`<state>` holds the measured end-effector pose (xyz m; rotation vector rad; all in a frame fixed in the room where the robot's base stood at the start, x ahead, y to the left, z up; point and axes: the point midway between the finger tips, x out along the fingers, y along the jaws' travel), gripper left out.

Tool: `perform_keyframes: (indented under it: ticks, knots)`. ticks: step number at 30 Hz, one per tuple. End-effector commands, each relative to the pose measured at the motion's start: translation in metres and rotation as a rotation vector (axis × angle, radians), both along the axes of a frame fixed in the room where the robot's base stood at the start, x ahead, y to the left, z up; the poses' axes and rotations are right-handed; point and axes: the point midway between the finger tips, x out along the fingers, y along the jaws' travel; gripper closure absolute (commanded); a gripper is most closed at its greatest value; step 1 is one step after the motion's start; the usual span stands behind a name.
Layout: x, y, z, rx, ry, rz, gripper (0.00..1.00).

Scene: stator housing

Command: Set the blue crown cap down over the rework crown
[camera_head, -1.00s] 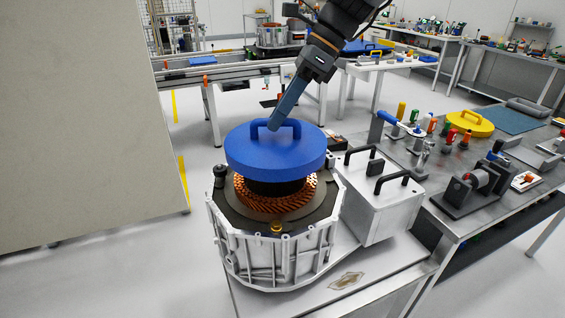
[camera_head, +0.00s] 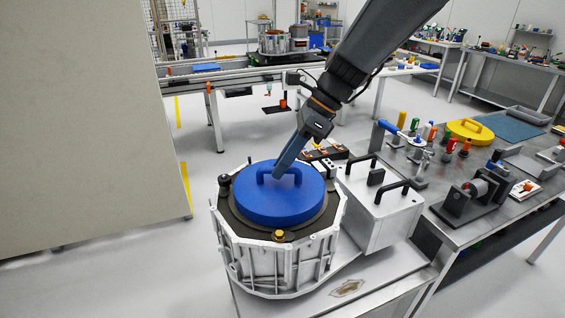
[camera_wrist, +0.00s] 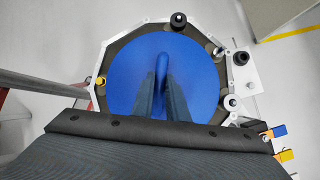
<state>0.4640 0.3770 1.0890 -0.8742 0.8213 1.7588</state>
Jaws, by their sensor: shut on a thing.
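The blue crown cap (camera_head: 275,208) is a round disc with a raised handle on top. It sits low inside the top opening of the stator housing (camera_head: 275,265), looks about level and hides the copper crown. My gripper (camera_head: 280,172) comes down from the upper right and is shut on the cap's handle. In the wrist view the cap (camera_wrist: 125,85) fills most of the housing's ring, and the fingers of my gripper (camera_wrist: 163,85) lie on both sides of the handle. Whether the cap's underside touches the crown cannot be seen.
A grey box with black handles (camera_head: 378,208) stands close to the right of the housing. A metal bench (camera_head: 440,185) with tools and a yellow handled cap (camera_head: 470,129) is farther right. A beige panel (camera_head: 80,120) stands at the left. Black and brass fittings rise from the housing rim.

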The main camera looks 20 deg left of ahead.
Motion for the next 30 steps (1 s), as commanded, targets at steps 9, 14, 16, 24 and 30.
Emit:
perform_keyframes:
  ticks: [9, 14, 16, 24, 30]
  knots:
    - [0.000, 0.000, -0.001, 0.000, 0.000, 0.000, 0.68]
    - [0.000, 0.000, 0.001, 0.000, -0.001, -0.001, 0.68]
    - [0.002, -0.002, 0.005, 0.002, -0.002, 0.000, 0.68]
    - [0.016, -0.024, 0.043, 0.002, -0.005, -0.002, 0.68]
    - [0.026, -0.041, 0.076, 0.002, -0.003, -0.002, 0.68]
